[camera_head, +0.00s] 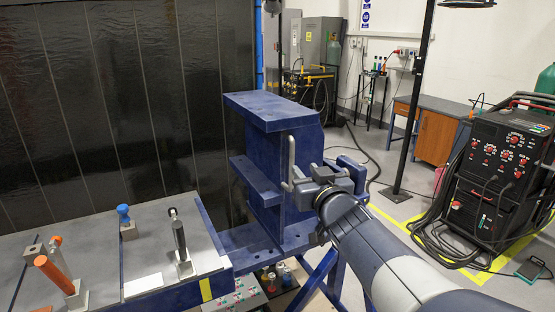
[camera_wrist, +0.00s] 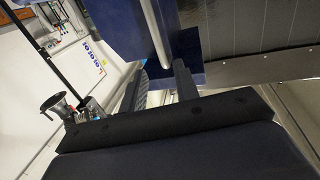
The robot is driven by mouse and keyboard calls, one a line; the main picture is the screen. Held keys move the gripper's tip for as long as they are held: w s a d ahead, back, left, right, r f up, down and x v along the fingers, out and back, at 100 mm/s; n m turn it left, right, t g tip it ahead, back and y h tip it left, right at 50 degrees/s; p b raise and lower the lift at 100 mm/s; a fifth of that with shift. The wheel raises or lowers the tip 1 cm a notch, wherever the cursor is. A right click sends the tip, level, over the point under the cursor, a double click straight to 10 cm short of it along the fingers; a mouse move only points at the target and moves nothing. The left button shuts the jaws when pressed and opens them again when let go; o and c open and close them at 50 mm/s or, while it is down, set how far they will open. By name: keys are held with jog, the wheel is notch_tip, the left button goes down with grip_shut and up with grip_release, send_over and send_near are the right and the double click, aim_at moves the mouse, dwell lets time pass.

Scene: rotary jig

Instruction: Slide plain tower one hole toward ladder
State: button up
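A blue tower (camera_head: 268,205) with a flat top plate and a mid-height shelf stands on a blue base with round holes. I cannot tell whether it is the plain tower or the ladder; no second tower is clearly visible. A bent grey bar handle (camera_head: 291,160) runs up its near side. My gripper (camera_head: 297,180) is beside this handle, its fingers apart. In the wrist view the grey bar (camera_wrist: 155,30) runs down toward the gap between the fingers (camera_wrist: 162,78), with the blue tower (camera_wrist: 120,25) behind. Contact is not clear.
A grey table (camera_head: 90,250) at left holds upright clamps with orange, blue and black handles. A dark panel wall (camera_head: 110,100) stands behind. A welding machine (camera_head: 500,165) with cables stands at right. A dark post (camera_head: 415,100) stands behind my arm.

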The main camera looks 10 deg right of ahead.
aim_at(293, 154)
jog(key=w, duration=0.7)
jog(key=w+a+p, duration=0.1)
jog(key=w, duration=0.2)
jog(key=shift+w+a, duration=0.1)
jog(key=shift+w, duration=0.2)
jog(key=shift+c, duration=0.3)
grip_shut()
